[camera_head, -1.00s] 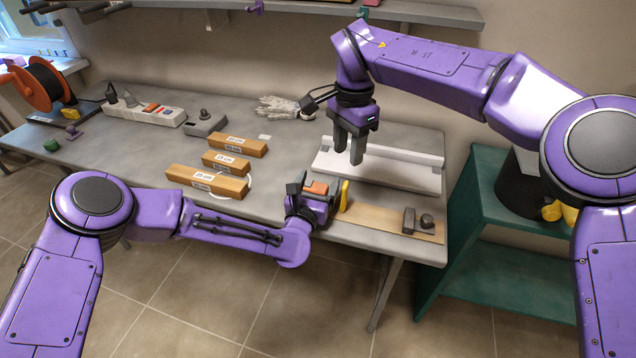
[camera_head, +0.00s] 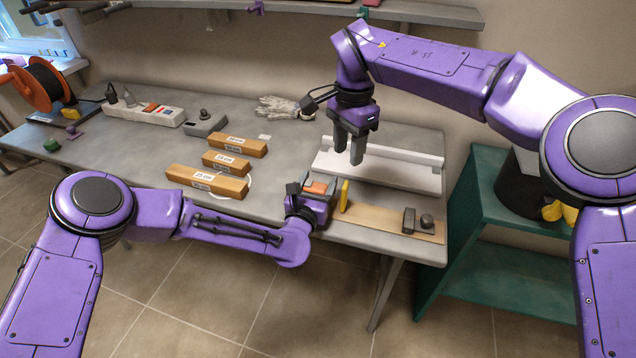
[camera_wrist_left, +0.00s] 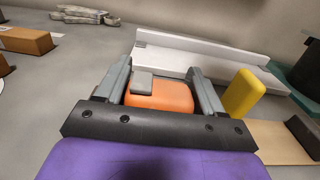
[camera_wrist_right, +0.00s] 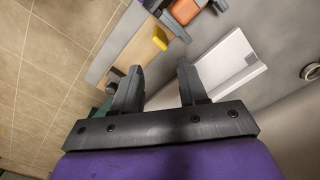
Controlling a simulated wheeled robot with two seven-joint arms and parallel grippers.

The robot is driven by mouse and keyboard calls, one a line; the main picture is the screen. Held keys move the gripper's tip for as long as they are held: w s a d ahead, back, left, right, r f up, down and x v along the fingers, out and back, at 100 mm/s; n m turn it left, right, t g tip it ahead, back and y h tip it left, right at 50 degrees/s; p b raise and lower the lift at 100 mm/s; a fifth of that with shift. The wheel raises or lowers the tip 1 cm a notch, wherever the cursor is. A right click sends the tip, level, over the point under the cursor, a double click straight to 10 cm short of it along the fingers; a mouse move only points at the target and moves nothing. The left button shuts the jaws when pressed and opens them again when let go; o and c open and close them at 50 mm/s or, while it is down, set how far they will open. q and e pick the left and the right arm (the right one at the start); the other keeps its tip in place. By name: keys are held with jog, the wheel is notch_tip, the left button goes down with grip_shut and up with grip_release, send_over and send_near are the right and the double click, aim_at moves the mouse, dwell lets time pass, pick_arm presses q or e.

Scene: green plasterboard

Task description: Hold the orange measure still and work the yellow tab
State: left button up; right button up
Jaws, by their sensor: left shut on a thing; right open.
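The orange measure (camera_head: 317,188) sits near the table's front edge, between the fingers of my left gripper (camera_head: 318,185). In the left wrist view the orange measure (camera_wrist_left: 160,97) has a grey block on top and my left gripper (camera_wrist_left: 163,85) is shut on it. The yellow tab (camera_head: 344,195) stands upright just right of the measure, at the left end of a wooden strip; it also shows in the left wrist view (camera_wrist_left: 242,94) and the right wrist view (camera_wrist_right: 160,39). My right gripper (camera_head: 350,150) is open and empty, above and behind the tab, fingers pointing down.
A white channel (camera_head: 385,172) lies behind the measure. The wooden strip (camera_head: 375,217) carries dark blocks (camera_head: 409,220) at its right end. Several labelled wooden bars (camera_head: 207,182) lie to the left. A green shelf stand (camera_head: 480,220) is beyond the table's right edge.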

aim_at(346, 184)
jog(key=shift+o, duration=0.3)
jog(key=shift+o, duration=1.1)
jog(key=shift+f, duration=0.2)
jog(key=m, duration=0.5)
jog(key=shift+f, duration=0.25)
jog(key=m, duration=0.5)
jog(key=shift+f+m, duration=0.2)
jog(key=shift+m, duration=0.1)
notch_tip(346, 184, down, 11)
jog(key=shift+r, duration=0.2)
jog(key=c, duration=0.9)
jog(key=shift+c, duration=0.2)
